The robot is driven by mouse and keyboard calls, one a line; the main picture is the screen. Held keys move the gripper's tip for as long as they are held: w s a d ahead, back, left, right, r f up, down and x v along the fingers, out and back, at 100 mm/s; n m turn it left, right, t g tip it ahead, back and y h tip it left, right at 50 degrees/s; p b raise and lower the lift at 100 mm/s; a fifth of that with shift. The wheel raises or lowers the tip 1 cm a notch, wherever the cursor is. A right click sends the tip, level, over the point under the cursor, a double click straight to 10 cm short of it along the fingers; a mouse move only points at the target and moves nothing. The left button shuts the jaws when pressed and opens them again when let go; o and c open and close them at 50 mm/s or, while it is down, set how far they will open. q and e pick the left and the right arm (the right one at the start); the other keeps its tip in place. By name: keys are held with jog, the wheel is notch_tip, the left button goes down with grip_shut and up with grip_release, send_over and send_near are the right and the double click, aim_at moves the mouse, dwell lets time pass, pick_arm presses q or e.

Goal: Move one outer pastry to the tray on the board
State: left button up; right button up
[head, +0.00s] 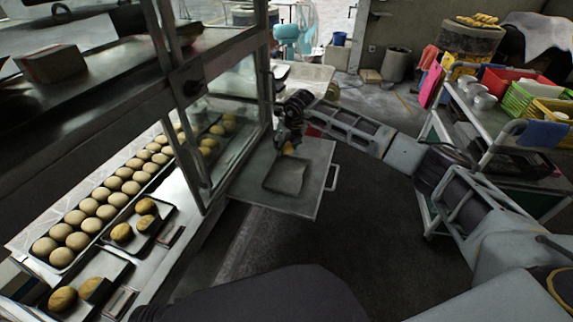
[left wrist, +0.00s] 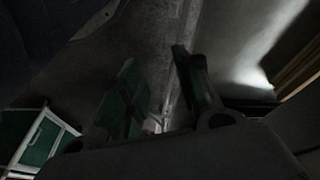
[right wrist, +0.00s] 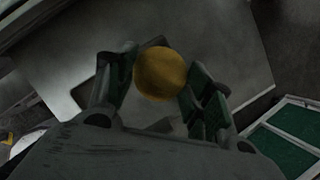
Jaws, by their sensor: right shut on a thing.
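My right gripper (head: 289,145) is shut on a round golden pastry (head: 289,150) above the tray (head: 284,187) on the board (head: 320,158). In the right wrist view the pastry (right wrist: 160,73) sits between the two fingers, with the board (right wrist: 60,55) below. The gripper partly hides the tray's far edge in the head view.
A long tray of pale buns (head: 107,194) runs along the case at left. The glass case frame (head: 195,130) stands close left of the board. A trolley with coloured baskets (head: 510,100) stands at right. The floor (head: 350,245) before the board is free.

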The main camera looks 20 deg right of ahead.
aim_at(286, 152)
notch_tip(286, 152, down, 4)
jog(key=shift+r+b, duration=0.2)
jog(key=shift+b, duration=0.15)
pick_arm(q)
jog(key=shift+d+r, duration=0.15)
jog(key=shift+r, duration=0.6)
pick_arm(e)
jog(key=shift+f, duration=0.15)
jog(key=shift+f, duration=0.5)
jog(key=shift+f+b, duration=0.4)
jog(key=shift+f, duration=1)
pick_arm(q)
jog(key=shift+s+d+r+t, duration=0.1)
jog(key=shift+s+r+t, duration=0.1)
jog(key=shift+r+t, duration=0.15)
pick_arm(e)
jog(key=shift+f, duration=0.2)
pick_arm(q)
jog(key=shift+r, duration=0.2)
pick_arm(e)
jog(key=o, duration=1)
